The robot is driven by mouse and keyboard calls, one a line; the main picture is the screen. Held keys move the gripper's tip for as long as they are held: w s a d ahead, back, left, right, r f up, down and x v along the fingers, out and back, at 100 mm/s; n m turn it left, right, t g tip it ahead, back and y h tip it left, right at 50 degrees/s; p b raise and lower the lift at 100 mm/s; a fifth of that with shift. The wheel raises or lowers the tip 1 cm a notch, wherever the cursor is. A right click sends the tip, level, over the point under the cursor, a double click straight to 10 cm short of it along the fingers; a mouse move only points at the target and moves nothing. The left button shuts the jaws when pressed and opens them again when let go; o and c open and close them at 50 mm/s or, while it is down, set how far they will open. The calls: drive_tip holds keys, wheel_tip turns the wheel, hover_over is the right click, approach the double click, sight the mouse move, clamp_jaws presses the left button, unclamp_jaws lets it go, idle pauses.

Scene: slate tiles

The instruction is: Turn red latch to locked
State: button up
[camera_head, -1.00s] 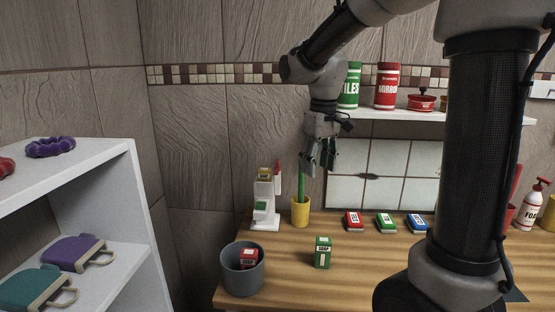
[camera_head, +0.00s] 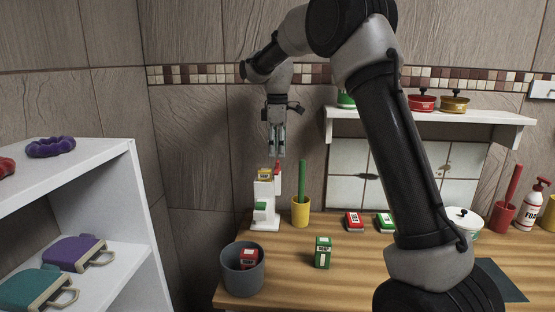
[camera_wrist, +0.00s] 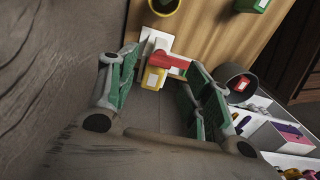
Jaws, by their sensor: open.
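A white latch stand (camera_head: 268,222) is at the back left of the wooden table. It carries a yellow labelled part (camera_head: 264,175) near its top and a green labelled part (camera_head: 260,207) lower down. The red latch (camera_head: 277,169) sticks up at the top right of the stand. My gripper (camera_head: 276,154) points down just above the red latch, open and empty. In the wrist view the red latch (camera_wrist: 170,63) and the yellow part (camera_wrist: 153,78) show between the two spread fingers, with no clear contact.
A yellow cup (camera_head: 300,213) with a green stick stands just right of the stand. A grey bin (camera_head: 242,275) holding a red box and a green box (camera_head: 322,252) are in front. A wall shelf (camera_head: 440,116) with pots is at the right.

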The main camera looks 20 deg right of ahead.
sight(278, 161)
wheel_tip(278, 161, down, 4)
drive_tip(key=shift+f, duration=0.1)
drive_tip(key=c, duration=1)
